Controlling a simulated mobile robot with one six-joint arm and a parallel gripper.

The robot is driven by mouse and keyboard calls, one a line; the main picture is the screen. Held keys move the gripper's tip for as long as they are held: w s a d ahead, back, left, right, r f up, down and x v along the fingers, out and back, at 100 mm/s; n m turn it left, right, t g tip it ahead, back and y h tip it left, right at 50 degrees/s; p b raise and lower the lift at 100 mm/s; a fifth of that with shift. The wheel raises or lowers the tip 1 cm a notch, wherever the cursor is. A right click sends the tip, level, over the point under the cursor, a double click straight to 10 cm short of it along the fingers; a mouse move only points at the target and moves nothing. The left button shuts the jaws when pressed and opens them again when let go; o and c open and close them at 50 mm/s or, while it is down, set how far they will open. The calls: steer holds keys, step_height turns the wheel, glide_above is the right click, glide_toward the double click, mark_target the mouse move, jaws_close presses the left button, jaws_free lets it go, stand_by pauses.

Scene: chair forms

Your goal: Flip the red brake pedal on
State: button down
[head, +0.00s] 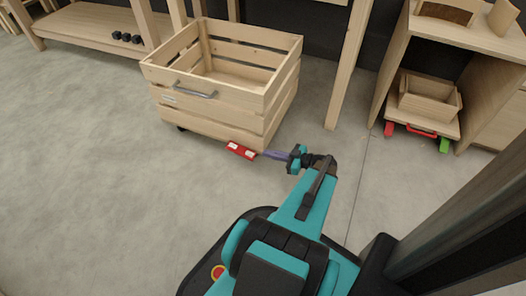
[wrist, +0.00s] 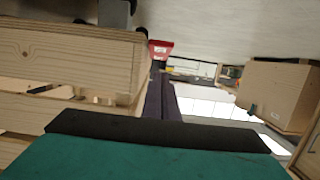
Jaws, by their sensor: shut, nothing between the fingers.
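The red brake pedal (head: 241,150) sticks out low at the front bottom corner of a slatted wooden crate on casters (head: 213,112), just above the floor. It carries pale markings. My gripper (head: 268,154) is shut and empty, its purple-grey fingers pointing left at the pedal's right end. In the head view the tips look close to or against the pedal; I cannot tell whether they touch. In the wrist view the red pedal (wrist: 160,49) shows just beyond the fingertips (wrist: 161,72), beside the crate's wooden side (wrist: 85,65).
A wooden table leg (head: 347,70) stands right of the crate. A shelf unit at the right holds a small wooden box (head: 430,98) on a cart with red and green parts. A low wooden bench (head: 90,27) stands at the back left. The floor at left is clear.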

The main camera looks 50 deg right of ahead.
steer(key=shift+f+p+v, duration=0.25)
steer(key=shift+p+v, duration=0.1)
steer(key=shift+v, duration=0.95)
steer(key=shift+f+p+v, duration=0.25)
steer(key=shift+p+v, duration=0.1)
steer(key=shift+v, duration=0.95)
